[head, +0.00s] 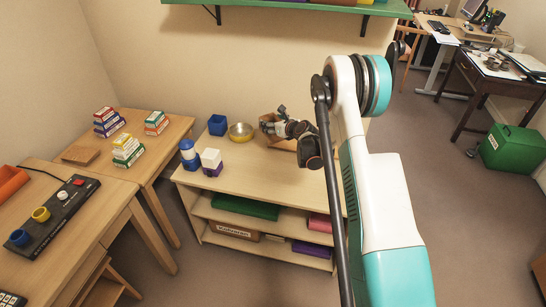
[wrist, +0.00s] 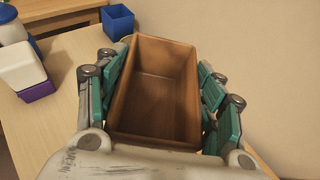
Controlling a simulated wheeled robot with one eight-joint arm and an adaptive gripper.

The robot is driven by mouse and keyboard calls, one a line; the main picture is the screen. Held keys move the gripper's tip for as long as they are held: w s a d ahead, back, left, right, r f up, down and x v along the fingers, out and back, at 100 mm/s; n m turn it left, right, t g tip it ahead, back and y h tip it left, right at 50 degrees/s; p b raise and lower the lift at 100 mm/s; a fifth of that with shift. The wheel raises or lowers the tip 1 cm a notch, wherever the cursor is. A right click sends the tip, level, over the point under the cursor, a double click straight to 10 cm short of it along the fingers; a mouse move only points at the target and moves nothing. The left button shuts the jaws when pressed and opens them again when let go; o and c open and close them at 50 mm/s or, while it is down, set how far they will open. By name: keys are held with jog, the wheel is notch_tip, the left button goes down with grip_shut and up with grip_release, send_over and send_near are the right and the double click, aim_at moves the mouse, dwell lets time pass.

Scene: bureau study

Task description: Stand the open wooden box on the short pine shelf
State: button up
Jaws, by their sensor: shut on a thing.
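The open wooden box (wrist: 155,85) fills the middle of the wrist view, its empty inside facing the camera. It sits between the teal finger pads of my gripper (head: 297,130), which is shut on it. In the head view only part of the box (head: 268,121) shows, beside my gripper at the back of the short pine shelf (head: 235,175). The box is over the shelf top near the wall. I cannot tell whether its base touches the top.
On the shelf top stand a brass bowl (head: 241,132), a blue cup (head: 217,125), a blue-and-white container (head: 188,154) and a white-and-purple one (head: 211,160). The front middle of the top is clear. A green wall shelf (head: 290,6) hangs above.

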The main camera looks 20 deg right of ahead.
notch_tip(320, 180, down, 16)
jog(key=b, duration=0.5)
jog(key=shift+r, duration=0.1)
jog(key=o, duration=1.1)
